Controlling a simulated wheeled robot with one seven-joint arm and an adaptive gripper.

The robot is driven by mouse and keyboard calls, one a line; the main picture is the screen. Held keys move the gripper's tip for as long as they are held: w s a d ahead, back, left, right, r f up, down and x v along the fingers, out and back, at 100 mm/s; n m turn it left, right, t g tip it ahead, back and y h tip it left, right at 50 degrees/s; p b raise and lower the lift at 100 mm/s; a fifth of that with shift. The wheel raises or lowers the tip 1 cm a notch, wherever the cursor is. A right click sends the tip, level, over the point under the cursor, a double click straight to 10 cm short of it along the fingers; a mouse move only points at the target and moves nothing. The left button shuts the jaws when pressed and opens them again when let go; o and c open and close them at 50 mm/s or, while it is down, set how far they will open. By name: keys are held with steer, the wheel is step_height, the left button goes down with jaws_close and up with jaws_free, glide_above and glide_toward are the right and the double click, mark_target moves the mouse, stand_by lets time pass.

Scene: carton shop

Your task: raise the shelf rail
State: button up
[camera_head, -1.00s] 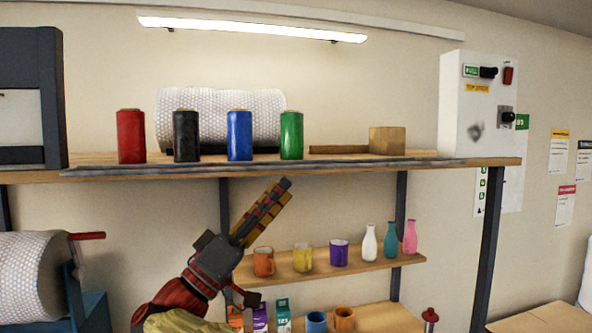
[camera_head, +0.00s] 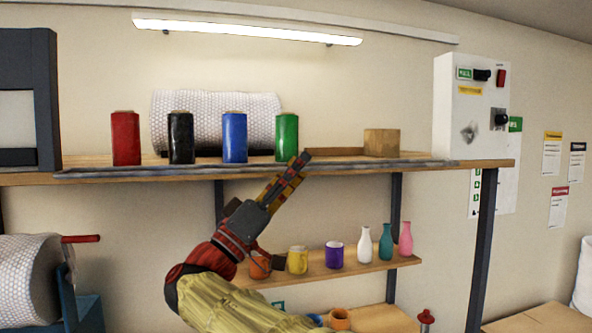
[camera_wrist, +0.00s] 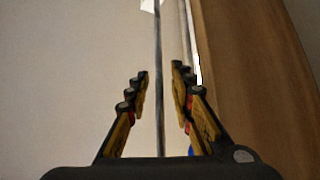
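The shelf rail (camera_head: 400,166) is a long thin grey bar along the front edge of the upper wooden shelf (camera_head: 470,163). It lies low, at about the level of the shelf board. My gripper (camera_head: 300,162) points up and to the right, its fingertips overlapping the rail and shelf edge below the green roll. In the wrist view my gripper (camera_wrist: 160,80) is open, with a finger on each side of a thin dark bar (camera_wrist: 158,45), which looks like the rail. I see no clear contact between fingers and bar.
Red, black, blue and green (camera_head: 287,138) rolls stand on the upper shelf, before a bubble-wrap roll (camera_head: 217,105). A wooden block (camera_head: 381,142) and a control box (camera_head: 470,105) are further right. Mugs and bottles (camera_head: 365,243) stand on the lower shelf (camera_head: 340,268).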

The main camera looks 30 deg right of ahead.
jaws_close()
stand_by(0.5)
